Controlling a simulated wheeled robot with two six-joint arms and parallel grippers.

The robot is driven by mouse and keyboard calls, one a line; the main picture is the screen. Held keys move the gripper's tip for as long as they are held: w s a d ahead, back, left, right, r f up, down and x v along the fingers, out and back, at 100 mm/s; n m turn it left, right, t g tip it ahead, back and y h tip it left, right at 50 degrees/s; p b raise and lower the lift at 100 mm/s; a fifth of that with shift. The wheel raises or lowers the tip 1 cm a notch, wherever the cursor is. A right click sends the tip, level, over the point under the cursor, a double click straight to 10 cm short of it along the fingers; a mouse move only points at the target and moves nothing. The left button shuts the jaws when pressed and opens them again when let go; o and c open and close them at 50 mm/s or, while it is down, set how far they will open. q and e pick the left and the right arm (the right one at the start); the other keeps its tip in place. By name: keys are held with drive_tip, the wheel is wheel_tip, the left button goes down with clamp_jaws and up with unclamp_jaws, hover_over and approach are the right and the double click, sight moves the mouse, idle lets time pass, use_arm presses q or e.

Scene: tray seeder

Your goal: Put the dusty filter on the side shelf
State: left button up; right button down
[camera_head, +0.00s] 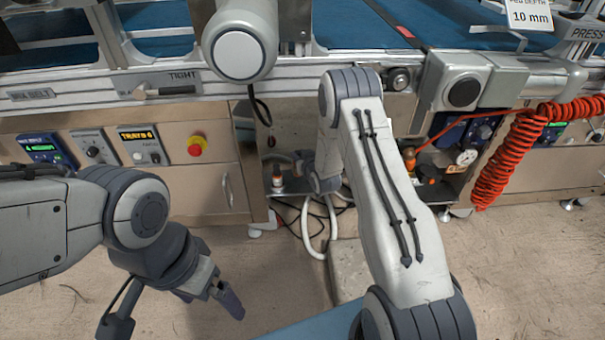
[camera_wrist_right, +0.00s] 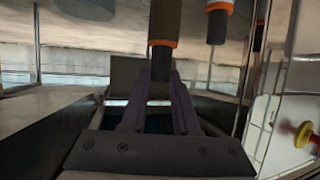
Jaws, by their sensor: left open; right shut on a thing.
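My right gripper (camera_wrist_right: 160,88) is shut on the dark lower end of a brown cylinder with an orange band, which appears to be the dusty filter (camera_wrist_right: 164,22). The filter's upper part is cut off by the frame edge. In the head view my right gripper (camera_head: 302,162) is low at the opening in the machine front, and the held filter cannot be made out there. A narrow shelf (camera_head: 296,187) shows there; I cannot tell whether it is the side shelf. My left gripper (camera_head: 228,300) is open and empty, low over the floor.
A paler cylinder with an orange band (camera_wrist_right: 220,22) is beside the held one, apart from it. A small orange-and-white item (camera_head: 277,180) stands on the narrow shelf. Loose cables and a white hose (camera_head: 312,240) hang below. A coiled red hose (camera_head: 510,165) hangs at right.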

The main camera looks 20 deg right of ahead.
drive_tip(key=shift+f+b, duration=0.9)
drive_tip(key=shift+f, duration=1.7)
drive_tip(key=shift+f, duration=0.1)
drive_tip(key=shift+f, duration=0.15)
drive_tip(key=c, duration=0.7)
unclamp_jaws()
drive_tip(key=shift+o, duration=0.2)
